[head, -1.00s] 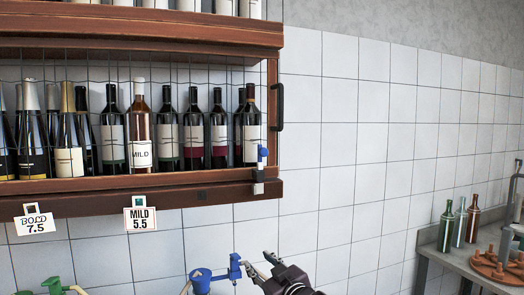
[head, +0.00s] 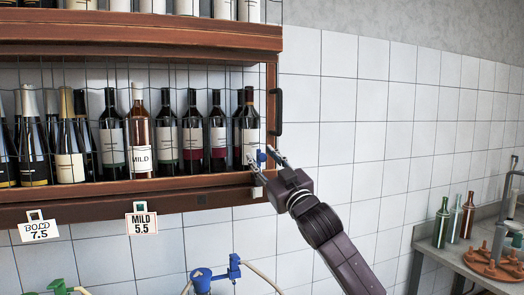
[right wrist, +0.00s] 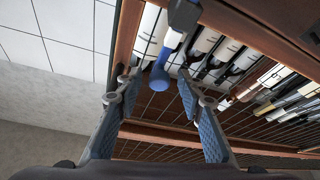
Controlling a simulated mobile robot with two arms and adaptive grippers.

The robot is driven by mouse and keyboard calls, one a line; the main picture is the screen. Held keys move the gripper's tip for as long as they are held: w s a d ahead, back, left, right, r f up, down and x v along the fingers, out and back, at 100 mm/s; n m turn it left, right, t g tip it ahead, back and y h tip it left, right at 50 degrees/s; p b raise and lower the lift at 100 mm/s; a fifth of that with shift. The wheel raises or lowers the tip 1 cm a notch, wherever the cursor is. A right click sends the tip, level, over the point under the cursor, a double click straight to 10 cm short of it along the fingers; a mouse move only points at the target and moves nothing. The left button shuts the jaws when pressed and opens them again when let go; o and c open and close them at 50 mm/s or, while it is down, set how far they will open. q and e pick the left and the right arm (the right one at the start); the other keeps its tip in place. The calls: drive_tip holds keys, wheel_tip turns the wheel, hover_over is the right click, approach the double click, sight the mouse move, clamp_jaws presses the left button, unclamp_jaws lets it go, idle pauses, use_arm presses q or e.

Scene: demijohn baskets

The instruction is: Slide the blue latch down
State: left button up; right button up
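My left gripper is not in view.
Wine bottles (head: 139,130) stand behind the wire front. Price tags (head: 141,222) hang from the shelf edge. A blue tap (head: 234,267) is below, with a green one (head: 58,286) at lower left. A bench (head: 440,240) with bottles is at right. Tiled wall right of the shelf is clear.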

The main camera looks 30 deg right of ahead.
drive_tip(key=shift+w+d, duration=0.1)
drive_tip(key=shift+w, duration=0.2)
clamp_jaws()
